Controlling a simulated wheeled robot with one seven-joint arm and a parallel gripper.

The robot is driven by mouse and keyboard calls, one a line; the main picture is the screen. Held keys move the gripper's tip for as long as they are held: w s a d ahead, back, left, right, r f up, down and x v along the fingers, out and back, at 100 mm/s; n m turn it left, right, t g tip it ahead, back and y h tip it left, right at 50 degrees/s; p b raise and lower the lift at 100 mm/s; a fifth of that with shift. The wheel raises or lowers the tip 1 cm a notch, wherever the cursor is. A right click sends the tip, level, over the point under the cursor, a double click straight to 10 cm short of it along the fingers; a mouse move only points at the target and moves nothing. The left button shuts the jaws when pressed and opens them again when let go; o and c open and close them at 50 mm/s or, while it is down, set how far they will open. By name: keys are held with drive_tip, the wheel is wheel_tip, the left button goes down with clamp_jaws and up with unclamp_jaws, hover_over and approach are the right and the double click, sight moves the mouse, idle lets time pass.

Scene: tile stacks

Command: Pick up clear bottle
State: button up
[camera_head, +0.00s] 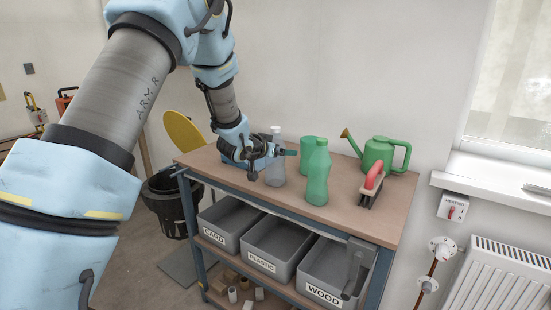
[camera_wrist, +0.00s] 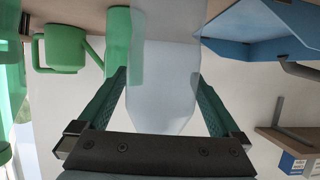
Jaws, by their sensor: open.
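The clear bottle (camera_head: 275,168) stands upright on the workbench (camera_head: 235,180), towards its left half. It also shows in the wrist view (camera_wrist: 163,85), pale and see-through, between the two green fingers. My gripper (camera_head: 274,154) is at the bottle's upper part in the head view. In the wrist view my gripper (camera_wrist: 163,95) is open, with one finger on each side of the bottle. Whether the fingers touch it I cannot tell.
A green watering can (camera_head: 380,154) and a red-handled brush (camera_head: 372,186) are farther right. A blue open container (camera_wrist: 265,30) shows in the wrist view. Labelled grey bins (camera_head: 277,252) sit below.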

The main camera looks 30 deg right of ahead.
drive_tip(key=shift+w+d+f, duration=0.15)
drive_tip(key=shift+d, duration=0.1)
drive_tip(key=c, duration=1.2)
